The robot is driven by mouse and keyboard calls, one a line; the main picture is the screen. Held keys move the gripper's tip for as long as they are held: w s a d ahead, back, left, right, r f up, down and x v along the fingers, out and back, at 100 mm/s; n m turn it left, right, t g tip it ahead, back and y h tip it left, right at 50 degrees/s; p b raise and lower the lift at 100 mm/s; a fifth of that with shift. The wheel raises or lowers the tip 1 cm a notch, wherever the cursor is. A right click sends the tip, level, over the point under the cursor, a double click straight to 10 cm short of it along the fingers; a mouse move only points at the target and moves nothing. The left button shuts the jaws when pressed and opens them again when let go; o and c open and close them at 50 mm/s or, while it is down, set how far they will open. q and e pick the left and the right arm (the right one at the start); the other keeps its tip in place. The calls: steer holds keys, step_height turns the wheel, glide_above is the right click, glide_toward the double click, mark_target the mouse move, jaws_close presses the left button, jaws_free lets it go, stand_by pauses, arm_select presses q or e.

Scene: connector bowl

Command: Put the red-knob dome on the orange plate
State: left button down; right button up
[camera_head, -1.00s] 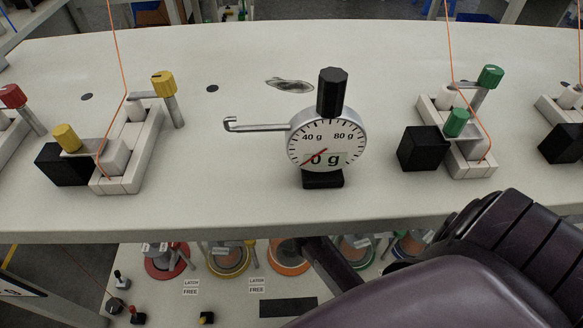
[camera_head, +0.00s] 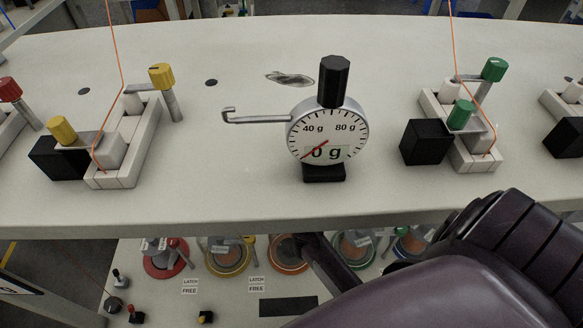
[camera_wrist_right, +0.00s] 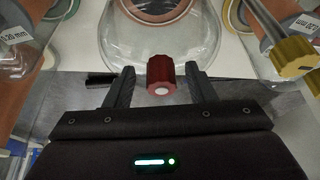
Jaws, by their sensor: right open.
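The red-knob dome (camera_wrist_right: 150,30) is clear glass in the right wrist view, with its red knob (camera_wrist_right: 161,74) pointing toward my right gripper. My right gripper (camera_wrist_right: 160,84) is open, with one finger on each side of the knob; small gaps show and I cannot see contact. The orange plate (camera_head: 290,266) is on the lower shelf in the head view, partly hidden by my right arm and the table edge. My right gripper is hidden in the head view. My left gripper is not in view.
On the upper table stand a round dial gauge (camera_head: 327,137), a yellow-knobbed fixture (camera_head: 122,140) and a green-knobbed fixture (camera_head: 470,150). The table's front edge (camera_head: 200,229) overhangs the shelf. A red plate (camera_head: 165,266) and other coloured plates sit beside the orange one. A yellow-knobbed part (camera_wrist_right: 294,58) is near the dome.

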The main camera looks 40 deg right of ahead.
steer(key=shift+r, duration=0.1)
steer(key=shift+r, duration=0.25)
steer(key=p+v, duration=0.1)
steer(key=v, duration=0.2)
steer(key=shift+p, duration=0.4)
steer(key=p+v, duration=0.3)
steer(key=v, duration=0.5)
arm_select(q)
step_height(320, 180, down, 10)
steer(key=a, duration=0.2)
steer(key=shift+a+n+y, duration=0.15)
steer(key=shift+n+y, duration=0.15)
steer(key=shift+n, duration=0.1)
arm_select(e)
steer(key=s+a+f+n+g+y, duration=0.2)
steer(key=s+a+f+n, duration=0.4)
steer(key=s+a, duration=0.3)
steer(key=s+f+g, duration=0.1)
steer(key=s, duration=0.3)
steer(key=shift+a+f+n, duration=0.25)
steer(key=shift+f+n, duration=0.1)
steer(key=shift+n, duration=0.05)
